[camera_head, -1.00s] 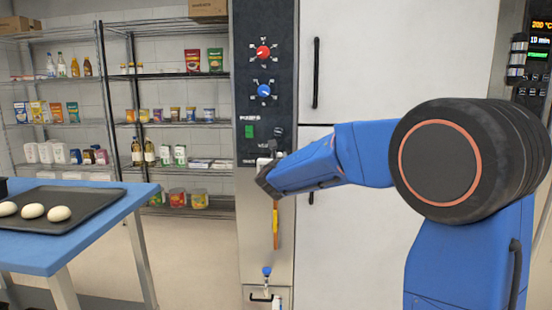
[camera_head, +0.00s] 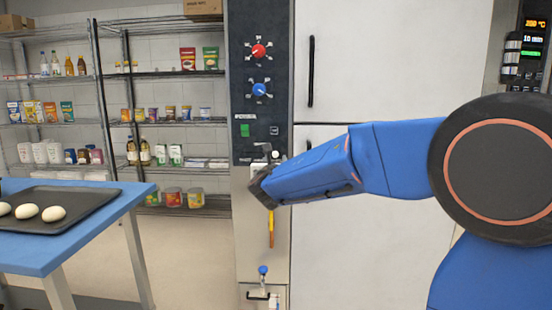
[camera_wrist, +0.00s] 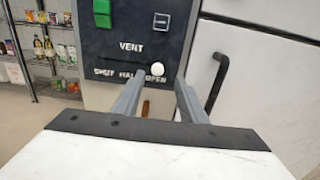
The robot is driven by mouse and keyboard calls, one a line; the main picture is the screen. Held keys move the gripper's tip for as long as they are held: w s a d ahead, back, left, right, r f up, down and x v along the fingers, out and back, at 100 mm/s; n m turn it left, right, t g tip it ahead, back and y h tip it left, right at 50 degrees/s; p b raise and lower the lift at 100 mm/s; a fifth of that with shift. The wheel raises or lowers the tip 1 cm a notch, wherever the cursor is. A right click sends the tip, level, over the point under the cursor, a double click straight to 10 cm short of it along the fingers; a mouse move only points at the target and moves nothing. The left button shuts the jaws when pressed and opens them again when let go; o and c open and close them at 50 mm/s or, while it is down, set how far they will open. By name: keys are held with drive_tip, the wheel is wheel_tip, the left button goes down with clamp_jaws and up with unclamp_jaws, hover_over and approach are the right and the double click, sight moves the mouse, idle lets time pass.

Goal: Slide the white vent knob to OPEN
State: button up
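The white vent knob (camera_wrist: 157,70) sits at the right end of the vent slot, just above the word OPEN on the dark panel (camera_wrist: 118,52) in the wrist view. SHUT and HALF are printed further left under the slot. My gripper (camera_wrist: 160,80) is open and empty. Its two grey fingers point at the panel, with the knob showing between and beyond the tips, apparently apart from them. In the head view, my gripper (camera_head: 262,188) is just below the vent control, and the small white knob (camera_head: 276,154) shows above it.
A red dial (camera_head: 258,51), a blue dial (camera_head: 260,90) and a green button (camera_head: 244,130) are higher on the panel. White doors with a black handle (camera_head: 311,72) stand right. A blue table (camera_head: 95,235) with a dough tray (camera_head: 95,205) stands left.

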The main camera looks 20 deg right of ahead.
drive_tip(key=v, duration=1.1)
drive_tip(key=shift+d, duration=0.15)
drive_tip(key=s+d+f+m+g+h, duration=0.1)
drive_tip(key=s+d+f+m+g, duration=0.2)
drive_tip(key=s+d+m, duration=0.35)
drive_tip(key=s+d+f+m+g+h, duration=0.2)
drive_tip(key=s+d+f+m+g, duration=0.15)
drive_tip(key=s+d+m, duration=0.35)
drive_tip(key=s+d+f+m+g+y, duration=0.2)
drive_tip(key=s+d+f+m+g, duration=0.2)
drive_tip(key=s+f+m, duration=0.55)
drive_tip(key=s+a+f+m+g+y, duration=0.1)
drive_tip(key=s+a+f+m+y, duration=0.2)
drive_tip(key=s, duration=0.4)
drive_tip(key=s+a+f+m+g+y, duration=0.1)
drive_tip(key=s+a+f+m+y, duration=0.2)
drive_tip(key=s+a+m, duration=0.3)
drive_tip(key=shift+s+f+y, duration=0.3)
drive_tip(key=shift+s+f, duration=0.05)
drive_tip(key=shift+s, duration=0.8)
